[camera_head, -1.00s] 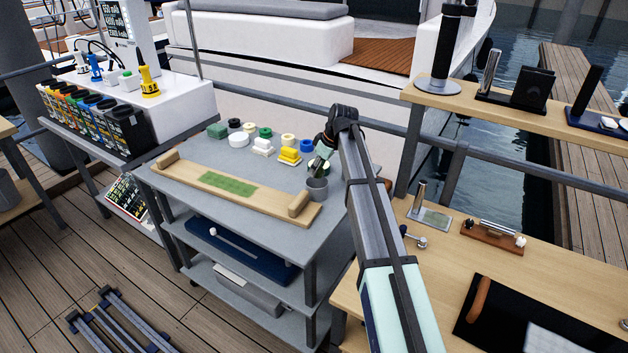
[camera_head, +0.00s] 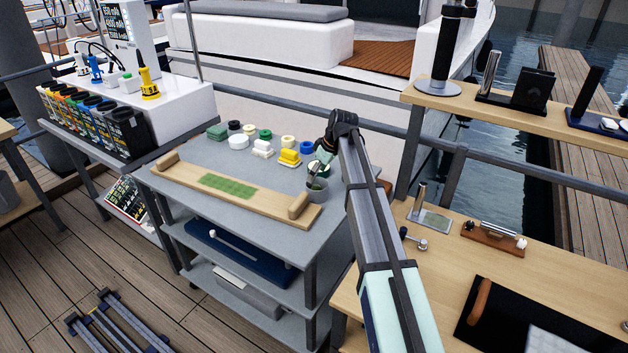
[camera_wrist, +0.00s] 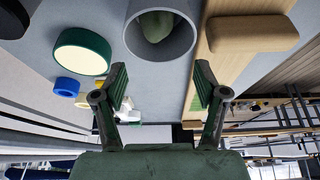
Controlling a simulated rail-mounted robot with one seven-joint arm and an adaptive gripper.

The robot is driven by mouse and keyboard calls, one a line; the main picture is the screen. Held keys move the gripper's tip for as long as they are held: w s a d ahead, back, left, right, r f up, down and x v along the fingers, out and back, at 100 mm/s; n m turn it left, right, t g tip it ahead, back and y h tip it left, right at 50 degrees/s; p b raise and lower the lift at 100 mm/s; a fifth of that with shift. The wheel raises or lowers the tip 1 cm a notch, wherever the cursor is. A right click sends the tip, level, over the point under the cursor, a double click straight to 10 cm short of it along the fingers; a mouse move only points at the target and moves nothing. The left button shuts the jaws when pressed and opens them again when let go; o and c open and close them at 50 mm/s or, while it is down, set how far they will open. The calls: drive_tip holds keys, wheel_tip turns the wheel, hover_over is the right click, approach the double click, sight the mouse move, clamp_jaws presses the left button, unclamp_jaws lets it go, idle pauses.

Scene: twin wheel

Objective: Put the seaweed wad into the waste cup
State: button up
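The waste cup (camera_head: 317,195) is a grey round cup on the grey table, at the right end of the wooden board. It also shows at the top of the wrist view (camera_wrist: 187,45), partly cut off by the edge. The seaweed wad (camera_wrist: 156,25) is a dark green lump seen inside the cup's mouth in the wrist view. My gripper (camera_wrist: 160,88) is open, with its two fingers wide apart and nothing between them. In the head view my gripper (camera_head: 317,177) is at the cup's rim, where its exact height is hard to tell.
The wooden board (camera_head: 180,172) with a green mat (camera_head: 229,186) lies left of the cup. A green-rimmed round pot (camera_wrist: 83,52) and a blue ring (camera_wrist: 67,87) lie beside the cup. Several jars and blocks stand along the table's back. A wooden bench (camera_head: 440,265) is at right.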

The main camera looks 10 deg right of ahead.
drive_tip(key=v, duration=1.2)
drive_tip(key=shift+a, duration=0.1)
